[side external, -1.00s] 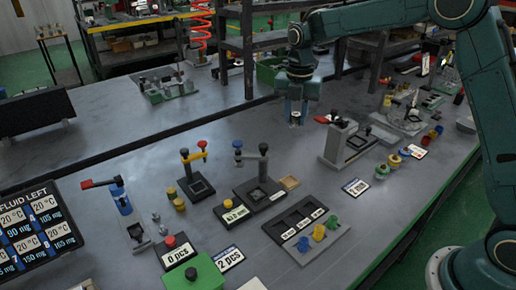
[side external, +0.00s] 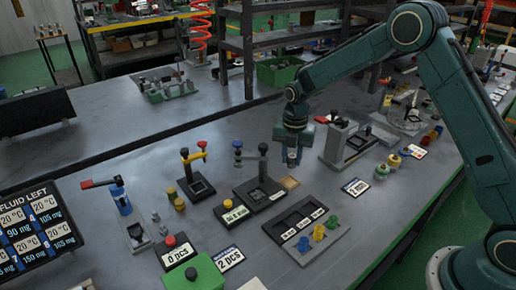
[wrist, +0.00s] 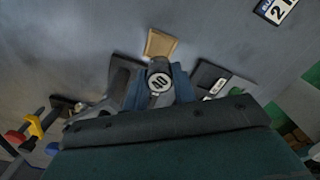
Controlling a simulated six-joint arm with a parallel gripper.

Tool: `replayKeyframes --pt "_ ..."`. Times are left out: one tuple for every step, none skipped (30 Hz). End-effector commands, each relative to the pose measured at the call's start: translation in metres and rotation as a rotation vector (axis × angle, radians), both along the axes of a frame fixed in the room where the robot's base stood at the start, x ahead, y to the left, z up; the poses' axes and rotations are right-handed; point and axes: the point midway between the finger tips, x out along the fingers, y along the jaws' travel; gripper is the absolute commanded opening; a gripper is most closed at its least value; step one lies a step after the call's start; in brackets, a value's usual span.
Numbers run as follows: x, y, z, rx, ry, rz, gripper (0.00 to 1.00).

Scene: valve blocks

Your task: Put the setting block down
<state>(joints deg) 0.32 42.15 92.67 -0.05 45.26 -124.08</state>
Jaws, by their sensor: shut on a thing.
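My gripper (side external: 292,147) is shut on the setting block (wrist: 159,83), a small grey piece with a round white face marked 40. In the wrist view the block sits between the two blue fingers of my gripper (wrist: 160,92). In the side view the setting block (side external: 292,159) shows as a pale end below the fingers, apparently above the table. A tan square pad (side external: 289,183) lies on the table just below it in the picture, and the pad also shows beyond the block in the wrist view (wrist: 160,43). The pad looks bare.
A black fixture with a blue-knobbed post (side external: 258,193) stands left of the pad. A three-pocket black tray (side external: 297,216) lies in front. A grey stand with a red lever (side external: 338,138) is close on the right. Bare table (side external: 225,120) lies behind and left.

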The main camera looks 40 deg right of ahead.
Motion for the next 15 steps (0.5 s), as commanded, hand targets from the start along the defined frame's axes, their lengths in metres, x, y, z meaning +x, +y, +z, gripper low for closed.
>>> replayKeyframes --pt "0.0 0.0 -0.007 0.0 0.0 0.0 0.0" --pt "0.0 0.0 -0.011 0.0 0.001 0.0 0.0" --pt "0.0 0.0 -0.014 0.0 0.001 0.0 0.0" --pt "0.0 0.0 -0.016 0.0 0.0 0.0 0.0" --pt "0.0 0.0 -0.017 0.0 -0.001 0.0 0.0" --pt "0.0 0.0 -0.019 0.0 -0.002 0.0 0.0" --pt "0.001 0.0 -0.019 0.0 -0.002 0.0 0.0" --pt "0.001 0.0 -0.02 0.0 -0.002 0.0 0.0" --pt "0.001 0.0 -0.02 0.0 -0.002 0.0 0.0" --pt "0.001 0.0 -0.02 0.0 -0.002 0.0 0.0" --pt "0.001 0.0 -0.02 0.0 -0.002 0.0 0.0" --pt "0.001 0.0 -0.021 0.0 -0.002 0.0 0.0" --pt "0.0 0.0 -0.022 0.0 -0.001 0.0 0.0" --pt "0.0 0.0 -0.023 0.001 -0.001 0.0 0.0" --pt "0.0 0.0 -0.026 0.0 0.0 0.0 0.0"
